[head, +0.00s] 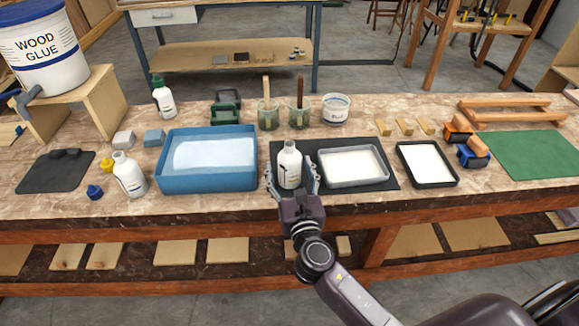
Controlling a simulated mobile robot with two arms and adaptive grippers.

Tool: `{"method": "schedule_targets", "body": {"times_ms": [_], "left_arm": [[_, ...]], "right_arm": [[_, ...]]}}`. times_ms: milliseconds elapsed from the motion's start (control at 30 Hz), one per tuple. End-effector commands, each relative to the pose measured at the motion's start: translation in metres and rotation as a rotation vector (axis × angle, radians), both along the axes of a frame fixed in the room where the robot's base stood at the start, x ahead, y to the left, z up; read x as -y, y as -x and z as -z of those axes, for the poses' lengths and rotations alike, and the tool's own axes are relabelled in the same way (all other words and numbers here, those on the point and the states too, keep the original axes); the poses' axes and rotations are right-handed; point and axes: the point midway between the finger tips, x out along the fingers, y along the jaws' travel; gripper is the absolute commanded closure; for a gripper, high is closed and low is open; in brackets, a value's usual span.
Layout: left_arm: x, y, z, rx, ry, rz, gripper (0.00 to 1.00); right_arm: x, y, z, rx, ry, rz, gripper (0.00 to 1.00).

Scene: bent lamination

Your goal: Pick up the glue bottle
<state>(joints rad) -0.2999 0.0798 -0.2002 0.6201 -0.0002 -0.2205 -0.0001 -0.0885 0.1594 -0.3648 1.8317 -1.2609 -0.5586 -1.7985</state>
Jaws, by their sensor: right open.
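A white bottle (290,168) with dark marks on its label stands upright on a dark mat (383,180). My right gripper (291,178) is open, with one finger on each side of this bottle. I cannot tell whether the fingers touch it. A second white bottle (129,176), tilted in view, stands left of the blue tray. A third white bottle (163,100) with a green cap stands farther back. I cannot read which of them is marked as glue. My left gripper is not in view.
Close left of the right gripper is a blue tray (209,187) of pale liquid. A grey tray (353,181) lies close on its right. Behind are jars with brushes (268,115) and a white tub (335,108). A wood glue bucket (46,55) stands on a riser at left.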

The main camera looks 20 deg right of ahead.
Motion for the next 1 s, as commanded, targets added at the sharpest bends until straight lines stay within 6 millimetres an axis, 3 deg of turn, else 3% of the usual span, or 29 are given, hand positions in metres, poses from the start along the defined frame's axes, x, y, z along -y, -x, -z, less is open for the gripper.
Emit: {"method": "schedule_targets", "body": {"times_ms": [167,633,1000], "left_arm": [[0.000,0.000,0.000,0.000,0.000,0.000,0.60],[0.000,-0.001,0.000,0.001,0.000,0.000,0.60],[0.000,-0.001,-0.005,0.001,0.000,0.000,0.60]], "right_arm": [[0.000,0.000,0.000,-0.001,-0.001,0.000,0.38],[0.000,0.000,-0.001,0.001,-0.002,0.000,0.89],[0.000,0.000,-0.010,0.003,-0.004,0.001,0.89]]}}
